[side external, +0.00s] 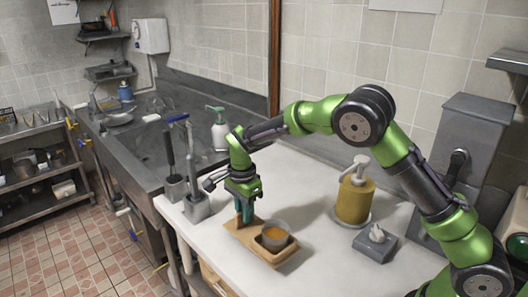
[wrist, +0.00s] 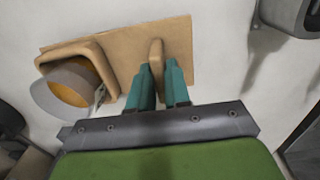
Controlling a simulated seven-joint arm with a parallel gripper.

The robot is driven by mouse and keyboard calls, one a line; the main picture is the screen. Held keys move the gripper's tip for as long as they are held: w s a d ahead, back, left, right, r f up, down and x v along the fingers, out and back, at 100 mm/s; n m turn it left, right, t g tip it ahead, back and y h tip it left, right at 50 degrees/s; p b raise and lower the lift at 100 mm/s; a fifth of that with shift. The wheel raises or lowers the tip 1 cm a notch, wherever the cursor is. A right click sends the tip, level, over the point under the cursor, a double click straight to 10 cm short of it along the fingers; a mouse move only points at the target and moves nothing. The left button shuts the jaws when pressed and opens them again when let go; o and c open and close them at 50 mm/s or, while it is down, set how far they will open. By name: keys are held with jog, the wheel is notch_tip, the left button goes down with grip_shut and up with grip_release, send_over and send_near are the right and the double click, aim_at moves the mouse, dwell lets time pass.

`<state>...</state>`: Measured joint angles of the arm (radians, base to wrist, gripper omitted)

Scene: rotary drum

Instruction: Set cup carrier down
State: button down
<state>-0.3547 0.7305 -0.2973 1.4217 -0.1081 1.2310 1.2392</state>
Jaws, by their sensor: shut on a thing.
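The cup carrier (side external: 236,228) is a light wooden board with a raised-edge holder at one end and an upright handle. In the wrist view its board (wrist: 115,50) spans the upper middle, with the handle (wrist: 155,55) between my teal fingers. A grey cup (side external: 275,236) with orange contents stands in the holder; it also shows at the left of the wrist view (wrist: 50,98). My gripper (side external: 245,214) is shut on the handle, with the fingers pointing down. The carrier looks level over the white counter. I cannot tell whether its underside touches the counter.
Grey holders with upright tools (side external: 195,207) stand left of my gripper. A yellow pump bottle (side external: 354,192) and a small grey box (side external: 375,245) stand to the right on the white counter (side external: 320,262). The counter's front edge is close to the carrier.

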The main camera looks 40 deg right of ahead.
jog(key=shift+f, duration=1.75)
jog(key=c, duration=1.1)
grip_release()
jog(key=shift+r, duration=0.1)
jog(key=r, duration=1.1)
jog(key=shift+w+r, duration=0.2)
jog(key=shift+r, duration=0.1)
jog(key=s+d+r+n+t+y, duration=0.1)
jog(key=s+d+r+n+t, duration=0.1)
jog(key=s+r+n, duration=0.55)
jog(key=s+d+r+n+t+y, duration=0.25)
jog(key=s+r, duration=0.25)
jog(key=s, duration=0.5)
jog(key=shift+s+d+f+n+t+h, duration=0.1)
jog(key=shift+s+f+n+t+h, duration=0.3)
jog(key=shift+s, duration=0.95)
jog(key=shift+s+a+f+n+t+h, duration=0.1)
jog(key=shift+s+f+n+t, duration=0.4)
jog(key=shift+s+n, duration=0.7)
jog(key=shift+s+d+f+n+t+h, duration=0.1)
jog(key=shift+s+f+n+t+h, duration=0.3)
jog(key=shift+s, duration=1.15)
